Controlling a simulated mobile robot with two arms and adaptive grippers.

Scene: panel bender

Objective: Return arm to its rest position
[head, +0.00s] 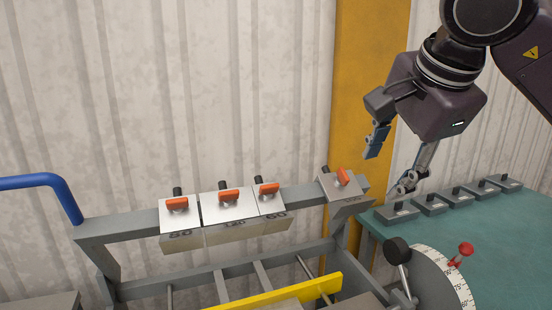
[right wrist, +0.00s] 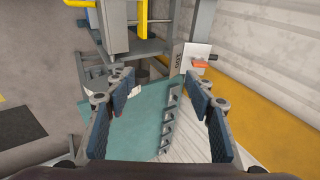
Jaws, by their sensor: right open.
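The panel bender (head: 128,226) carries several silver blocks with orange handles. One angled block (head: 336,188) sits at the right end of its beam, left of my gripper. It also shows in the right wrist view (right wrist: 192,58). My left gripper is not in view.
A teal table (head: 500,232) holds a row of grey holders (head: 435,205). A dial (head: 440,277) with a red knob (head: 465,250) stands in front of it. A yellow column (head: 362,80) and a corrugated wall (head: 200,80) stand behind. A blue handle (head: 60,187) juts in at left.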

